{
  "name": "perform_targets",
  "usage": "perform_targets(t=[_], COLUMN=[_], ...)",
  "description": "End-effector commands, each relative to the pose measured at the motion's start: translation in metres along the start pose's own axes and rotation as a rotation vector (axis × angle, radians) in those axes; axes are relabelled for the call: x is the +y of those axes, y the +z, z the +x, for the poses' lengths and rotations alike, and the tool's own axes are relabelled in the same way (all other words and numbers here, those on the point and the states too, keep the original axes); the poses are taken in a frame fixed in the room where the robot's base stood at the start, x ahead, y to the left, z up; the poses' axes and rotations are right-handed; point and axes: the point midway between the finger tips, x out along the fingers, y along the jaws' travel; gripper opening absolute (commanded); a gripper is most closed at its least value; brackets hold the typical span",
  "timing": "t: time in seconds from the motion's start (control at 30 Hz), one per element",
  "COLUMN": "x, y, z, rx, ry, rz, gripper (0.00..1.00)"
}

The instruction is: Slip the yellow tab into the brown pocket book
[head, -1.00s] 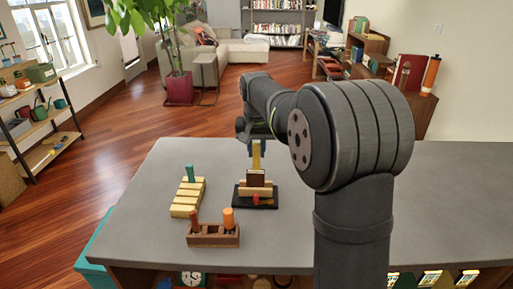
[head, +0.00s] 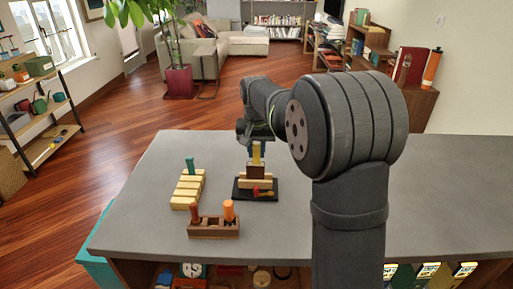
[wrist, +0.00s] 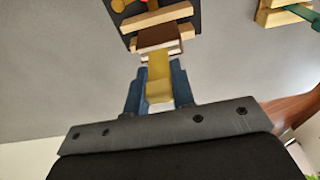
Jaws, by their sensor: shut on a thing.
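My gripper (head: 257,148) is shut on the yellow tab (head: 257,155) and holds it upright over the brown pocket book (head: 256,172). In the wrist view, my gripper's blue fingers (wrist: 158,88) sit on both sides of the yellow tab (wrist: 159,68). The tab's far end meets the pale top edge of the brown pocket book (wrist: 161,38). I cannot tell whether its tip is inside. The book stands between light wooden bars (head: 257,184) on a black base (head: 243,194).
A red knob (head: 256,191) is at the base's front. The grey counter (head: 150,215) is otherwise clear nearby.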

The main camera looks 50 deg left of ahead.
Motion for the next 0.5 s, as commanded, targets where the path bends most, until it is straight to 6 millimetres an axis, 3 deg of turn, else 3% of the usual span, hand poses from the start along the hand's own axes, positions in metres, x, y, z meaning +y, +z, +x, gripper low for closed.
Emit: perform_targets(t=[0.5], x=[0.000], y=[0.003], z=[0.016], rx=[-0.001], ry=[0.000], rz=[0.000], gripper=[0.02])
